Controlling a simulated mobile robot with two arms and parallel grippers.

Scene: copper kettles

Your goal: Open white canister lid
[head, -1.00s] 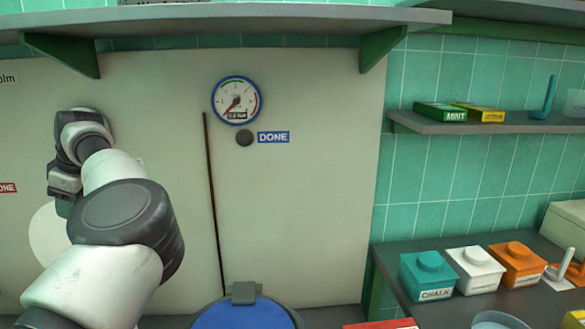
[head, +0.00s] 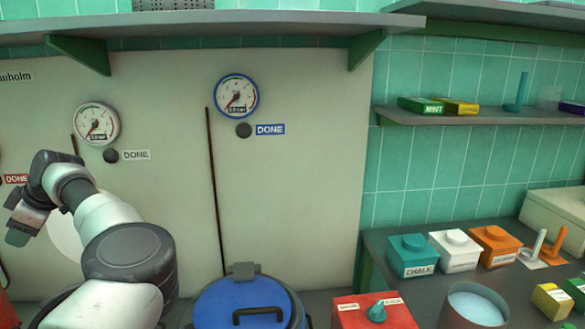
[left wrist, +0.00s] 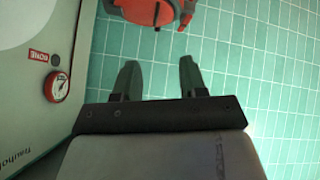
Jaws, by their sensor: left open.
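A white square canister (head: 455,251) with a round-knobbed white lid stands on the right counter, between a teal CHALK canister (head: 412,256) and an orange canister (head: 494,246). Its lid sits on it. My left gripper (head: 22,226) is at the far left of the head view, far from the white canister. In the left wrist view my left gripper (left wrist: 160,78) is open, with nothing between its fingers. The white canister does not show in that view. My right gripper is out of view.
A blue-lidded kettle (head: 240,302) and a red box with a teal knob (head: 376,311) stand in front. A pot (head: 473,304) stands at lower right. A shelf (head: 485,115) hangs above the counter. The left wrist view shows a red object (left wrist: 150,10) against green tiles.

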